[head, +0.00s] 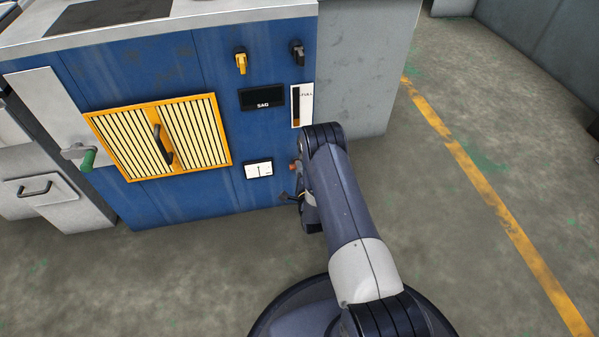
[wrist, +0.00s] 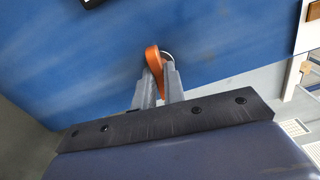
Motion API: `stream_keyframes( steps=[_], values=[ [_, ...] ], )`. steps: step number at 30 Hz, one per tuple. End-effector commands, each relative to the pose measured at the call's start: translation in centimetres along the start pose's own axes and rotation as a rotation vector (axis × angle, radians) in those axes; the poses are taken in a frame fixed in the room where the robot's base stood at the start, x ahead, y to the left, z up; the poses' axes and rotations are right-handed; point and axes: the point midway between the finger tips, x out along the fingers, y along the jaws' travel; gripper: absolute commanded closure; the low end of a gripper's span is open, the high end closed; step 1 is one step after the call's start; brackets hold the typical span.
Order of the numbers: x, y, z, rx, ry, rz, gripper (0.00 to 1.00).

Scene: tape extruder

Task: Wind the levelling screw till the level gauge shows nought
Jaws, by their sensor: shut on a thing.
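An orange handle, likely the levelling screw (wrist: 152,60), stands on the blue panel in the wrist view, with a pale ring behind it. My gripper (wrist: 157,82) is shut on it, one grey finger on each side. In the head view my wrist hides most of the gripper, close against the panel's lower right. A small white dial (head: 258,170), likely the level gauge, sits just left of my wrist. Its dark needle looks about upright; its marks are too small to read. The dial is not in the wrist view.
The blue machine (head: 215,195) carries a yellow-framed grille (head: 112,142), a black display (head: 262,97), a yellow switch (head: 241,62), a black switch (head: 298,54) and a tall white strip gauge (head: 307,92). A green-gripped lever (head: 88,160) juts at left. The floor right is clear.

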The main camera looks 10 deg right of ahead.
Motion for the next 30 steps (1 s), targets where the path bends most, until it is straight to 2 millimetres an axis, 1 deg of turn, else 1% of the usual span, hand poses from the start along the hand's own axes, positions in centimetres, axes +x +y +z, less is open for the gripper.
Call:
stream_keyframes(
  steps=[9,22,23,30],
  values=[
    [0.05,0.02,0.05,-0.094,-0.001,0.0,1.0],
    [0.06,-0.02,0.07,-0.102,-0.002,0.0,1.0],
    [0.06,-0.02,0.07,-0.102,-0.002,0.0,0.87],
    [0.04,-0.02,0.04,-0.101,-0.001,0.0,0.67]
  ],
)
